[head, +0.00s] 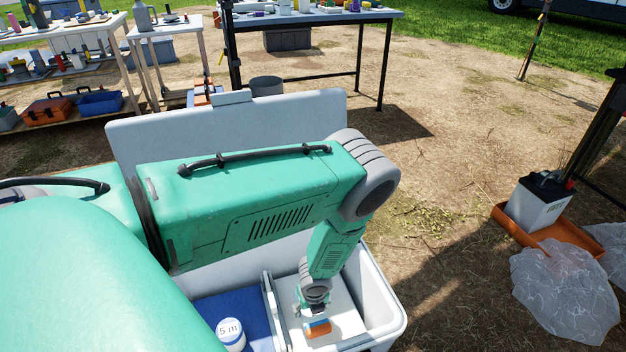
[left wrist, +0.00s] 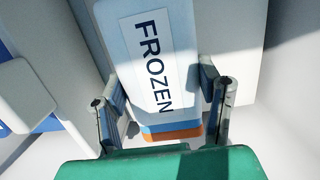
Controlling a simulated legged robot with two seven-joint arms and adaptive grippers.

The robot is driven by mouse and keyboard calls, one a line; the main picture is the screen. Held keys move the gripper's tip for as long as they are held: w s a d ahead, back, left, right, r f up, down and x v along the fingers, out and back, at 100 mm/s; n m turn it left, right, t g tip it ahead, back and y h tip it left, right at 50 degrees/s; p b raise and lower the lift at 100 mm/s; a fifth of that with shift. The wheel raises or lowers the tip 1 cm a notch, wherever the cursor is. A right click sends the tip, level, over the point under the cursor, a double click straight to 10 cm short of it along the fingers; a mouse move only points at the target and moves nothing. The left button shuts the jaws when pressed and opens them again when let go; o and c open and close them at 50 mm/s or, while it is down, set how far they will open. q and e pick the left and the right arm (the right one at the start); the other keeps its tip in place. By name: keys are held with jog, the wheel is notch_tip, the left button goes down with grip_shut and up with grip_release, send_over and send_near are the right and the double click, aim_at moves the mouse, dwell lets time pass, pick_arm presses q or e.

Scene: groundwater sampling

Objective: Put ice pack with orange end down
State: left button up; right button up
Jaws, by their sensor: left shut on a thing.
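The ice pack with the orange end shows in the left wrist view (left wrist: 150,60) as a pale slab with a FROZEN label. Its blue band and orange end are nearest my palm. My left gripper (left wrist: 165,105) has a finger on each side of it and is shut on it. In the head view the pack's orange end (head: 318,328) shows just under my left gripper (head: 314,308), inside the right compartment of the open white cooler (head: 392,310). Whether the pack touches the compartment floor cannot be told. My right gripper is not in view.
A divider (head: 272,310) splits the cooler. A white-lidded container marked "5 m" (head: 230,334) stands in the left compartment by a blue surface (head: 208,312). The raised lid (head: 130,145) stands behind. Right, a battery (head: 540,205) sits on an orange tray (head: 512,227) near clear plastic bags (head: 565,290).

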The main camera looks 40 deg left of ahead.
aim_at(312, 316)
pick_arm(q)
notch_tip(312, 316, down, 5)
jog(key=shift+r+b, duration=0.1)
jog(key=shift+b, duration=1)
jog(key=o, duration=1.4)
